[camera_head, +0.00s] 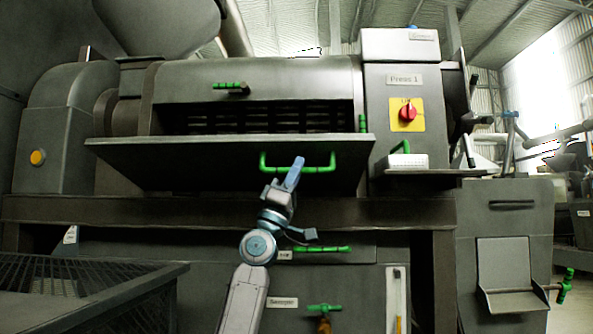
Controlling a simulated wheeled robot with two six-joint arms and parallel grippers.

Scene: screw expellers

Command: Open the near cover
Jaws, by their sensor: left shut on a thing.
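The near cover (200,157) is a wide dark grey flap on the front of the press. It is swung out from the body, and a dark slatted opening (270,117) shows above it. Its green bar handle (327,163) is on the flap's front face. The fingers hide some of the handle. My right gripper is not in view.
A control box with a red knob on a yellow plate (407,115) stands right of the cover. A drawer with a green handle (322,249) is under the cover. A mesh-sided bin (70,292) is at lower left.

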